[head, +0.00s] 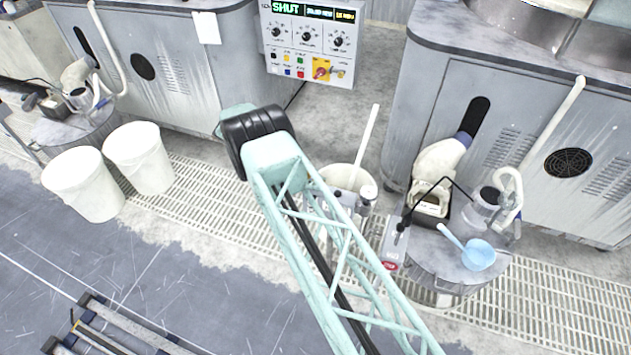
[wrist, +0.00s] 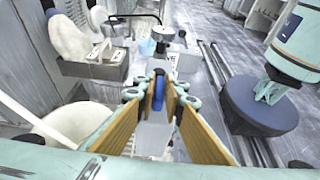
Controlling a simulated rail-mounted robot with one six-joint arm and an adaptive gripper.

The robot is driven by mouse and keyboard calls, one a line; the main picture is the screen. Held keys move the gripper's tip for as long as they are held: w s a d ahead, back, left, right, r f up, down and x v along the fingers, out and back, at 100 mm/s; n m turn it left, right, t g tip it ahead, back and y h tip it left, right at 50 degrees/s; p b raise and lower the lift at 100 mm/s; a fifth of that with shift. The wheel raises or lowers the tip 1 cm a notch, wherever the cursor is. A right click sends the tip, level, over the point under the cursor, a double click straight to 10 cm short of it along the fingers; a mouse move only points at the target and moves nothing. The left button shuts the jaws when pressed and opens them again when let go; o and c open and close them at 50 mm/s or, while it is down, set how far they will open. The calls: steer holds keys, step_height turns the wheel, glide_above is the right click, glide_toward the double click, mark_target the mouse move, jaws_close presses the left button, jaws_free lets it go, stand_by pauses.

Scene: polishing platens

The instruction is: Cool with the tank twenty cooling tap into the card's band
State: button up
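My gripper shows in the wrist view with its two long tan fingers (wrist: 161,88) apart. An upright blue piece (wrist: 158,90) stands between the fingertips, with a gap visible on the right finger's side; whether it is the tap's handle I cannot tell. In the head view my teal lattice arm crosses the middle and the fingers cannot be made out. The panel (head: 308,40) at the top has a display that reads SHUT in green, with smaller readouts beside it too small to read. A white card (head: 206,27) hangs on the left machine; its writing is unreadable.
A white bucket (head: 347,177) with a stick stands behind my arm. Two white buckets (head: 85,187) stand left.

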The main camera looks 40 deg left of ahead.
steer(key=o, duration=0.4)
steer(key=shift+c, duration=0.2)
steer(key=shift+r, duration=0.2)
steer(key=shift+r, duration=4.85)
